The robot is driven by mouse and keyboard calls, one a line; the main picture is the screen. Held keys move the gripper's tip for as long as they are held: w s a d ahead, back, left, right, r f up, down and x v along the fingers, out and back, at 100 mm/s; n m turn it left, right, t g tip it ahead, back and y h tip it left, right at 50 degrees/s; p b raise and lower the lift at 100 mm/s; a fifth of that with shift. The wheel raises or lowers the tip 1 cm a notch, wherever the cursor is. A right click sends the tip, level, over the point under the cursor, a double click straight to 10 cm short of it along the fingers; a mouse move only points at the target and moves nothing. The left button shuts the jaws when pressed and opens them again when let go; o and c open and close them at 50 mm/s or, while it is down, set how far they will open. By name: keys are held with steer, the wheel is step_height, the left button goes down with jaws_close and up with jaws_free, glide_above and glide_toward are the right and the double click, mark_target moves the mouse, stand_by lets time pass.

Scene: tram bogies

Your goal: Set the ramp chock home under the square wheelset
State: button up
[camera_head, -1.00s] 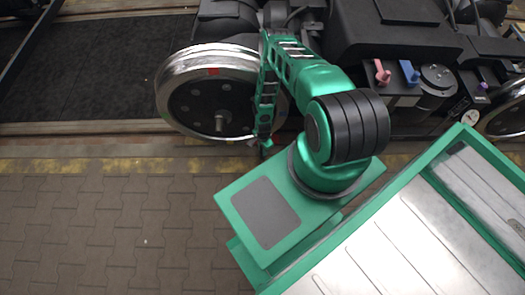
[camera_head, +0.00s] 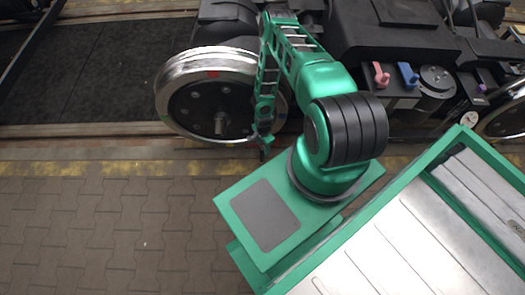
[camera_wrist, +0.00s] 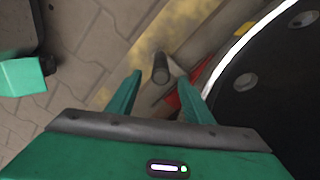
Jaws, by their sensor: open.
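The wheel (camera_head: 220,97) of the near wheelset stands on the rail left of my arm, with a red mark on its rim. Its dark face and bright rim also fill the right of the wrist view (camera_wrist: 285,75). My gripper (camera_wrist: 160,80) is open and points down beside the wheel's lower right. Between its fingertips shows a dark round handle-like end (camera_wrist: 160,66), with no visible grip on it. A red piece (camera_wrist: 192,91), possibly the ramp chock, lies low by the wheel, partly hidden behind the right finger. In the head view my arm hides this spot.
A yellow line (camera_head: 90,167) and grey paving (camera_head: 80,230) run in front of the rail (camera_head: 80,131). The dark bogie frame (camera_head: 395,35) with pink and blue levers stands to the right. A second wheel (camera_head: 505,115) is at the far right. The paving at left is clear.

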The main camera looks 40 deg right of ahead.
steer(key=shift+r, duration=2.1)
steer(key=s+d+r+n+g+h, duration=0.1)
steer(key=s+d+r, duration=0.1)
steer(key=d+r, duration=0.35)
steer(key=s+d+r+n+g, duration=0.1)
steer(key=s+d+r+n, duration=0.1)
steer(key=r, duration=0.6)
steer(key=s+d+r+n+g+h, duration=0.1)
steer(key=s+d+r, duration=0.1)
steer(key=d+r, duration=0.35)
step_height(320, 180, up, 25)
steer(key=w+n, duration=0.2)
step_height(320, 180, up, 11)
steer(key=s+a+n+t, duration=0.1)
steer(key=s+a+n, duration=0.1)
steer(key=s, duration=0.1)
steer(key=s+a+r+n+t+y, duration=0.1)
steer(key=s+a+r+n, duration=0.1)
steer(key=s+a+r, duration=0.3)
steer(key=s+a+r+n+t+y, duration=0.1)
steer(key=s+a+r, duration=0.4)
steer(key=s+r, duration=0.5)
steer(key=shift+a+r+n, duration=0.15)
steer(key=shift+r+n, duration=0.25)
steer(key=shift+r, duration=0.55)
steer(key=shift+w, duration=0.15)
